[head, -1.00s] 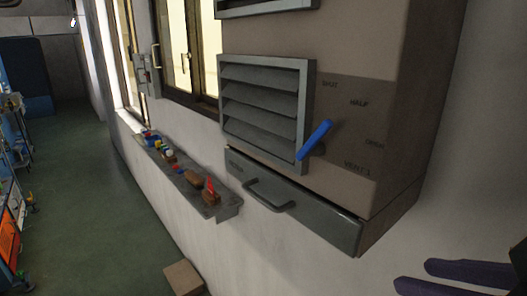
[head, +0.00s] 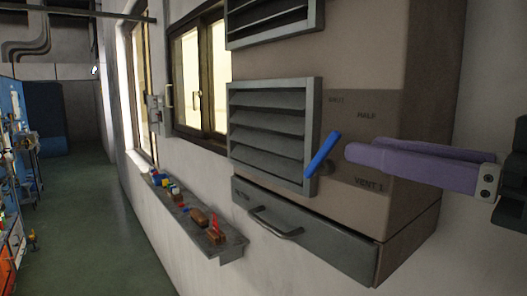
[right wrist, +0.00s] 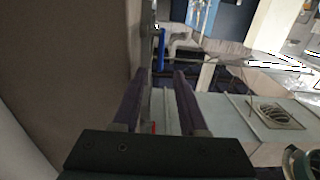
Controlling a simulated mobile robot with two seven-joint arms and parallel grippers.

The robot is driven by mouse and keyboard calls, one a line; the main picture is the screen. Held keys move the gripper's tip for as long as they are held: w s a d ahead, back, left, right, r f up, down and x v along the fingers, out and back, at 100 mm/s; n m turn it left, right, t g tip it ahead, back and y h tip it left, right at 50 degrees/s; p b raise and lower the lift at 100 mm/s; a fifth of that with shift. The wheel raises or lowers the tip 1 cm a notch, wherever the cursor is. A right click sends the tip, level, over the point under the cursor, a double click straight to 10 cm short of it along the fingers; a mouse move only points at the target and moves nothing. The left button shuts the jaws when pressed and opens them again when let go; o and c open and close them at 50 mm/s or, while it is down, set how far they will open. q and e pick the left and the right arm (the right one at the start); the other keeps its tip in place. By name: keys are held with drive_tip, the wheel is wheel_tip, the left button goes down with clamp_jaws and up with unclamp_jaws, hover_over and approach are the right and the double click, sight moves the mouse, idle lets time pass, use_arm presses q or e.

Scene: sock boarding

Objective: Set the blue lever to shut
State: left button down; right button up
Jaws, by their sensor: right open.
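The blue lever (head: 322,154) is on the front of the beige vent box, just right of the louvred grille. It slants up to the right. Near it the panel (head: 345,110) carries faint lettering: one word at the top that looks like SHUT, HALF below it, and VENT 1 at the bottom. My right gripper (head: 352,153) has purple fingers and is open, its tips a little right of the lever and apart from it. In the right wrist view the blue lever (right wrist: 161,46) shows just beyond and between the open fingertips (right wrist: 162,74). My left gripper is not in view.
A grey drawer (head: 310,232) with a bar handle (head: 275,222) is under the lever. A wall shelf (head: 232,247) with small coloured items is at lower left. Windows (head: 200,75) are further left. A second grille (head: 270,20) is above.

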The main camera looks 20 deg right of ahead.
sight(336, 143)
drive_tip(key=p+x, duration=0.2)
drive_tip(key=x, duration=0.1)
drive_tip(key=shift+w+a+r, duration=0.1)
drive_tip(key=shift+w+r, duration=0.15)
drive_tip(key=shift+w, duration=0.05)
drive_tip(key=shift+f+p+x, duration=0.2)
drive_tip(key=shift+p+x, duration=0.2)
drive_tip(key=shift+x, duration=0.55)
drive_tip(key=shift+c, duration=0.3)
clamp_jaws()
